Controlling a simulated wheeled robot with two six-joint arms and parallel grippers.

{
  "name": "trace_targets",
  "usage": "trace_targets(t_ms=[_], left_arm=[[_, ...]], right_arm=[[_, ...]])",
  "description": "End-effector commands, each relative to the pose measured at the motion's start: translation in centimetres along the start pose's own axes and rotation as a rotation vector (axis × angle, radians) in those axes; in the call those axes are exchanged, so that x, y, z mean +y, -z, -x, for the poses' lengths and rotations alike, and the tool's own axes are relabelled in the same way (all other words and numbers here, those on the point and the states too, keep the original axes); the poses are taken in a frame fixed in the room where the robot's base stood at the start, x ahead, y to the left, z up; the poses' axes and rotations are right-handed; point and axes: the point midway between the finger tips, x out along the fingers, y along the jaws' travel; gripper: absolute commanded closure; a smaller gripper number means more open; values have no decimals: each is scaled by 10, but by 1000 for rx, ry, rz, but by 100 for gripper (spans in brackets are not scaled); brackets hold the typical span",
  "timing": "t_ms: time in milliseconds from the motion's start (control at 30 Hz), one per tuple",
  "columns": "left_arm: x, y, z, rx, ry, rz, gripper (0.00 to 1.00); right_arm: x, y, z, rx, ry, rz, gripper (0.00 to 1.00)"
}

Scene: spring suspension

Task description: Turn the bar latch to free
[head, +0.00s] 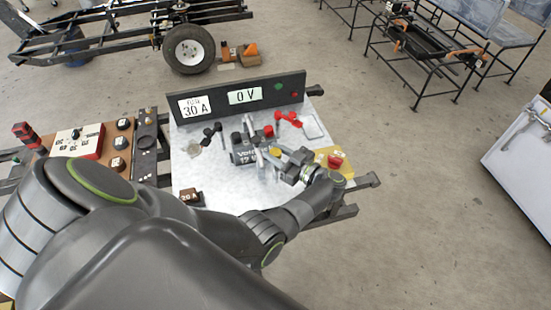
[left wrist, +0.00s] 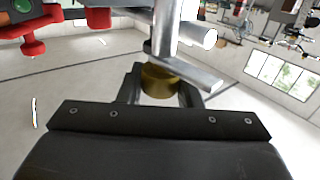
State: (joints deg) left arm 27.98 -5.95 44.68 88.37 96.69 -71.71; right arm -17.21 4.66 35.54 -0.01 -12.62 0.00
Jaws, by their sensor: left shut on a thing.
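In the left wrist view the brass-coloured knob (left wrist: 160,80) sits between the two dark fingers of my left gripper (left wrist: 160,92). A silver metal bar (left wrist: 186,72) lies across just above the knob, by a silver upright post (left wrist: 166,30); I take this bar to be the latch. The fingers and wrist hide part of it in the head view. My right gripper is not in view.
A black board (head: 241,97) reading "30 A" and "0 V" stands behind the battery. Red clamps (head: 288,118) lie to its right, and a red button on a yellow base (head: 335,160) is near my wrist. A small "20 A" block (head: 191,196) lies at the panel's front left.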

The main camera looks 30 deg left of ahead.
Motion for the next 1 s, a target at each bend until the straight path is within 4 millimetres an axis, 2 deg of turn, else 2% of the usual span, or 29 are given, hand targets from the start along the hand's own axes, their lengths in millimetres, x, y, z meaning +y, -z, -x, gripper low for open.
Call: trace_targets(t_ms=[33,300,867,900,1000], left_arm=[[1,-5,0,0,26,1,91],[0,-3,0,0,128,-1,91],[0,0,-1,1,157,0,91],[0,0,-1,1,157,0,64],[0,0,-1,1,156,0,51]], right_arm=[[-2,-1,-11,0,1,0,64],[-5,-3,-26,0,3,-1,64],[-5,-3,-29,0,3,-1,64],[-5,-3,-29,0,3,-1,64],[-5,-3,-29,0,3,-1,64]])
